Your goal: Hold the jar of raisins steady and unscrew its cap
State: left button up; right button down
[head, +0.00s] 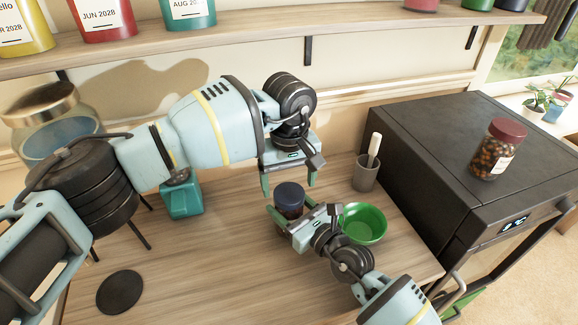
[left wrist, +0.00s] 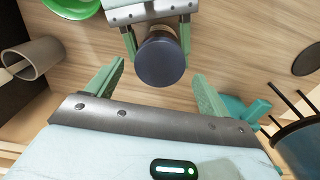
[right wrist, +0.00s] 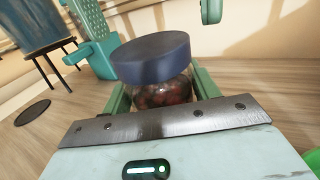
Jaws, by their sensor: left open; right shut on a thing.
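The jar (head: 290,205) with a dark blue cap (head: 290,189) stands upright on the wooden counter. In the right wrist view its clear body (right wrist: 163,92) shows dark reddish contents, which look like raisins. My right gripper (head: 302,213) is shut on the jar's body below the cap, a finger on each side. My left gripper (head: 289,183) is open and empty, pointing down just above and behind the jar. In the left wrist view the cap (left wrist: 161,60) lies roughly between and beyond its open fingers (left wrist: 158,76), not touching them.
A green bowl (head: 364,223) and a grey cup (head: 366,174) with a white-handled tool stand right of the jar. A red-capped jar (head: 498,149) sits on the dark oven (head: 430,150).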

pick_arm(q)
jog(key=shift+f, duration=1.3)
jog(key=shift+c, duration=0.2)
